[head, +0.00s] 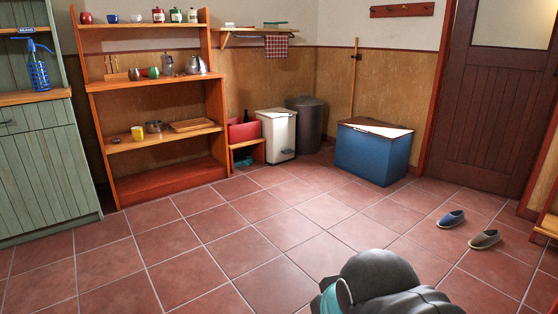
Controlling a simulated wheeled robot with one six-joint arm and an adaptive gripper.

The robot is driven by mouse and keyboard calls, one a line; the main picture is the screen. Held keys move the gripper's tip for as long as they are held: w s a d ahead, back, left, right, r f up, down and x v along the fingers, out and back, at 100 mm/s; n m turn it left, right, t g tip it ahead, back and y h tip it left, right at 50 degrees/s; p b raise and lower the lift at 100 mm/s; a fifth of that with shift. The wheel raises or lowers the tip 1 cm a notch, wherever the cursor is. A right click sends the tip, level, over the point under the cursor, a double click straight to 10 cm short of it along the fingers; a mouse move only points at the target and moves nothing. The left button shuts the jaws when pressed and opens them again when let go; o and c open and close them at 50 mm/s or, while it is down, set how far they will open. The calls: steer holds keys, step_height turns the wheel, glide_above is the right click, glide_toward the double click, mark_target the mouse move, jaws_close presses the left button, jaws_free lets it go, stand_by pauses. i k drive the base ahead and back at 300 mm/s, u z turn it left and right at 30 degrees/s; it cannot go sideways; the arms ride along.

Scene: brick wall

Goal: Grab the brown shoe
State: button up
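A grey-brown shoe (484,239) lies on the tiled floor at the right. It is the only shoe in view close to brown. A blue shoe (451,218) lies just behind it and to its left, with a small gap between them. Both stand sole down, with light soles. A dark grey and teal part of my arm shows at the bottom, nearer to me than the shoes. My gripper is not in view.
A blue chest (366,155) stands at the back, with a white pedal bin (278,134) and a dark bin (306,124) to its left. Wooden shelves (167,181) stand at the left. A wooden bench edge (546,226) is right of the shoes. The middle floor is clear.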

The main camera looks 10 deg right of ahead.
mark_target(486, 239)
steer(key=z, duration=0.1)
steer(key=i, duration=2.1)
steer(key=z, duration=0.85)
steer(key=i, duration=2.2)
steer(key=z, duration=1.6)
steer(key=i, duration=1.35)
steer(key=z, duration=0.4)
